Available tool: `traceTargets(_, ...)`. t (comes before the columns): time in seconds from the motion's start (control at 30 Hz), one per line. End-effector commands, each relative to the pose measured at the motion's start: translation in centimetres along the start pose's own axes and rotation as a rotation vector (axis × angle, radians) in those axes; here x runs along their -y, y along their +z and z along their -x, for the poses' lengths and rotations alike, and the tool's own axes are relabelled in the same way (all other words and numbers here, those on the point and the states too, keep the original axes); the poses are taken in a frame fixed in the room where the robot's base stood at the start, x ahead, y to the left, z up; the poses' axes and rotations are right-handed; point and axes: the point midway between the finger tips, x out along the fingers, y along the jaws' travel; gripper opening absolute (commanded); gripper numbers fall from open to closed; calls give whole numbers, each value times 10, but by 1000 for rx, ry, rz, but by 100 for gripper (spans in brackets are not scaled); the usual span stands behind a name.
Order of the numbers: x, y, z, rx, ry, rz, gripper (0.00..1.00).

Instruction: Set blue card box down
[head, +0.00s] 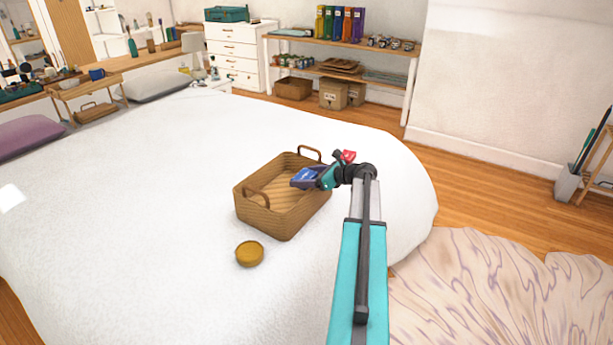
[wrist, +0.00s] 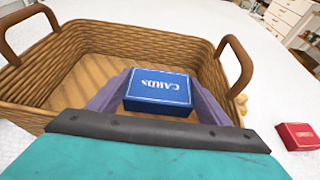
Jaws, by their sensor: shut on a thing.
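The blue card box (head: 305,175) is held between the fingers of my gripper (head: 308,179) at the right rim of a wicker basket. In the wrist view the blue box (wrist: 158,91), marked CARDS, sits between the two purple-grey fingers of my gripper (wrist: 158,92), which is shut on it. The wicker basket (head: 262,215) stands on the white bed (head: 150,200). In the wrist view the basket's wall (wrist: 110,38) and two handles surround the view of the box. I cannot tell how high the box is above the basket floor.
A red box (head: 347,156) lies on the bed beyond the basket, also in the wrist view (wrist: 299,136). A round mustard-coloured tin (head: 249,253) lies in front of the basket. A shelf (head: 340,43) and white drawers (head: 238,50) stand behind.

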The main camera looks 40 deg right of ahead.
Motion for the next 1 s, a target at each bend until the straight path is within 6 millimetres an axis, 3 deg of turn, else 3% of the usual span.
traceTargets(0.6,-1,-12,-5,-5,2,3,45)
traceTargets(0.63,-1,-13,-5,-6,2,4,75)
traceTargets(0.7,-1,-14,-6,-7,3,4,87)
traceTargets(0.73,-2,-14,-6,-7,3,4,90)
traceTargets(1.0,-4,-15,-7,-7,9,4,90)
